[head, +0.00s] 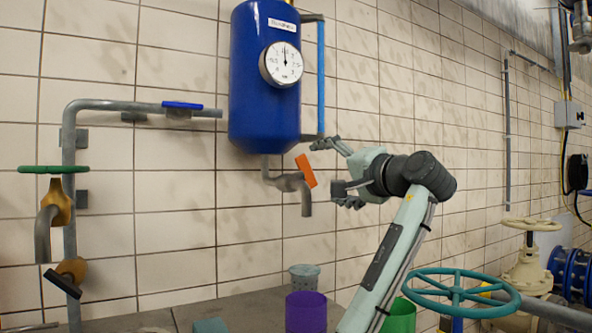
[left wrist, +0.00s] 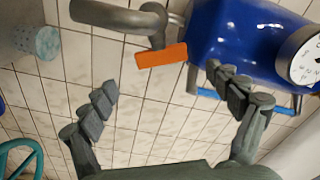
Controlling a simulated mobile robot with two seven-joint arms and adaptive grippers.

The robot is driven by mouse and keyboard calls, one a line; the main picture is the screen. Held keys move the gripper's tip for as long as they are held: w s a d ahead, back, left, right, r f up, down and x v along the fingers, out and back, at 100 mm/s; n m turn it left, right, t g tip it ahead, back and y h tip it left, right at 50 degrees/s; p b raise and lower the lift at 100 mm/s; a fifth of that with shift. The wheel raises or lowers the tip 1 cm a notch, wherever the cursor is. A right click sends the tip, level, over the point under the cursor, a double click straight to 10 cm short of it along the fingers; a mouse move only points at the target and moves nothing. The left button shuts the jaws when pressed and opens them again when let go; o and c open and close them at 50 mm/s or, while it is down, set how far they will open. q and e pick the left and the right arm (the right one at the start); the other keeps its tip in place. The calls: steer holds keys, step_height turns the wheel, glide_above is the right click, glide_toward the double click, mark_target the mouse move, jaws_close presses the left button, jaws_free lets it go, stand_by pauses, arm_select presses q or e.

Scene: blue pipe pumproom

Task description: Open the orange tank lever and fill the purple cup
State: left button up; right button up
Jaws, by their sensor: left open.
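The blue tank (head: 262,115) hangs on the tiled wall with a round gauge. Its grey outlet pipe (head: 306,203) bends down below it. The orange lever (head: 306,171) is on this outlet, tilted, near upright in the head view. It also shows in the left wrist view (left wrist: 162,55). My left gripper (head: 326,173) is open and empty, just right of the lever, fingers pointing toward it. In the left wrist view the lever lies beyond the gap between the spread fingers, apart from both. The purple cup (head: 306,313) stands below the outlet. My right gripper is not in view.
A grey speckled cup (head: 304,279) stands behind the purple cup. A green cup (head: 400,314) stands to the right, partly behind my arm. A blue-handled pipe (head: 182,105) and a green-handled valve (head: 53,170) are on the left. A large teal handwheel (head: 462,292) is at right.

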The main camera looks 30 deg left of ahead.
mark_target(309, 171)
arm_select(q)
steer(key=p+x, duration=0.1)
steer(key=x, duration=0.5)
steer(key=shift+a+r, duration=0.1)
steer(key=shift+w+a, duration=0.3)
steer(key=shift+a, duration=0.35)
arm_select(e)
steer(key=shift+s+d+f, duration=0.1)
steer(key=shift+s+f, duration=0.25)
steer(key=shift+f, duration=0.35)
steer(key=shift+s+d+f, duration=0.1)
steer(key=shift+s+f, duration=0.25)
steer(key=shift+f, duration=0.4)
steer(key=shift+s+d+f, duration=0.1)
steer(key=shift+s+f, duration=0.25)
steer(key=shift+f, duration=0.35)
